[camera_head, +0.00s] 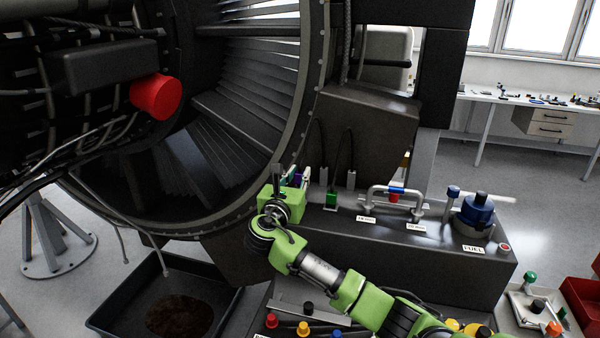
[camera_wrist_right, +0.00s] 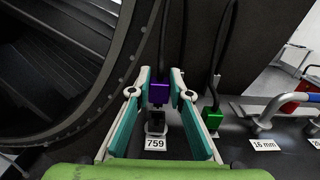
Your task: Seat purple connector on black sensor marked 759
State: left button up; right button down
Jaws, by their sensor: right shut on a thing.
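My right gripper (camera_head: 298,174) reaches the near end of the dark bench beside the engine ring. In the right wrist view its two teal-padded fingers (camera_wrist_right: 160,88) are shut on the purple connector (camera_wrist_right: 158,92), which has a black cable running up from it. A bit of purple connector (camera_head: 298,178) shows in the head view. The black sensor (camera_wrist_right: 156,124) stands just below the connector, behind the white label 759 (camera_wrist_right: 155,143). The connector appears lined up above the sensor; I cannot tell whether they touch. My left gripper is not in view.
A green connector (camera_wrist_right: 212,117) on a black cable stands right of the gripper. A pipe with a red and blue valve (camera_head: 396,192), a blue-capped fuel fitting (camera_head: 477,212) and the large engine ring (camera_head: 312,90) are close by. A drip tray (camera_head: 110,318) lies below.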

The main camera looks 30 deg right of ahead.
aim_at(299, 184)
jog(key=shift+f+p, duration=0.6)
jog(key=shift+f, duration=0.95)
dwell(1.6)
jog(key=c, duration=1.8)
grip_release()
jog(key=shift+o, duration=0.5)
jog(key=o, duration=0.3)
jog(key=shift+r, duration=0.1)
